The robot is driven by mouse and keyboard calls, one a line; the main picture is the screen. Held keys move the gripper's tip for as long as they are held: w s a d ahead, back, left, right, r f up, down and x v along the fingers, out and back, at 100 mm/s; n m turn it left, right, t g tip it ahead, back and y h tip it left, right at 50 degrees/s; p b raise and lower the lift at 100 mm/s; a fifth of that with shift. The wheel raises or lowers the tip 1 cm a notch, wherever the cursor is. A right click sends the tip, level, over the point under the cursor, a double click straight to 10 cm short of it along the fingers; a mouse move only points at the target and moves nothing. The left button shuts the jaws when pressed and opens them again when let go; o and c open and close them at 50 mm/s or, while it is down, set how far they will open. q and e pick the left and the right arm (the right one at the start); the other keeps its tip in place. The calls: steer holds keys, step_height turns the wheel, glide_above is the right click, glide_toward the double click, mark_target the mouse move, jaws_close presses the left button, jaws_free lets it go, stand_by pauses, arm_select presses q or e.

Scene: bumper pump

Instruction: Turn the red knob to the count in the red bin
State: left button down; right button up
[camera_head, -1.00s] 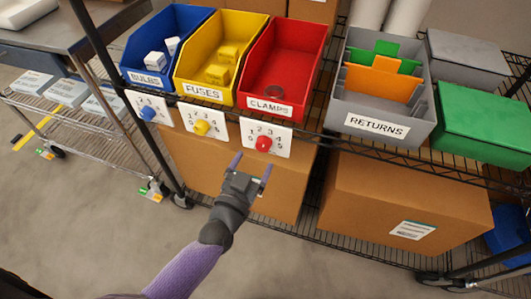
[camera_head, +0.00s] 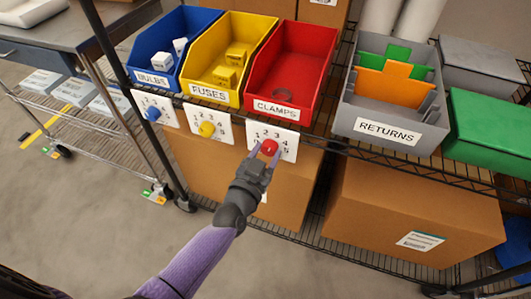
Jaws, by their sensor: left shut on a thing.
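The red knob (camera_head: 269,147) sits on a white numbered plate (camera_head: 288,146) below the red bin. My left gripper (camera_head: 265,154) is shut on the red knob, one finger on each side. The fingers and knob hide part of the plate, and the pointer direction is unclear. My right gripper does not show.
A blue bin (camera_head: 139,62) and a yellow bin (camera_head: 215,82) stand to the left, with a blue knob (camera_head: 153,114) and a yellow knob (camera_head: 207,129) below. A grey returns bin (camera_head: 352,119) stands to the right. Cardboard boxes (camera_head: 390,205) fill the lower shelf.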

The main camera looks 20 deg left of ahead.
arm_select(q)
steer(key=shift+n, duration=0.3)
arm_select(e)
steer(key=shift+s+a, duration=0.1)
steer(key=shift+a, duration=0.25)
arm_select(q)
steer(key=shift+n, duration=0.6)
steer(key=n, duration=0.2)
steer(key=shift+f+n, duration=0.1)
steer(key=shift+n, duration=0.2)
steer(key=n, duration=0.4)
steer(key=shift+n, duration=0.3)
steer(key=n, duration=0.3)
steer(key=shift+d+n+y+b, duration=0.1)
steer(key=shift+n+y+b, duration=0.2)
steer(key=shift+n+b, duration=0.1)
steer(key=shift+n+t, duration=0.3)
steer(key=shift+n, duration=1.1)
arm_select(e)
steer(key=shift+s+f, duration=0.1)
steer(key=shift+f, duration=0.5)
arm_select(q)
steer(key=shift+n, duration=0.4)
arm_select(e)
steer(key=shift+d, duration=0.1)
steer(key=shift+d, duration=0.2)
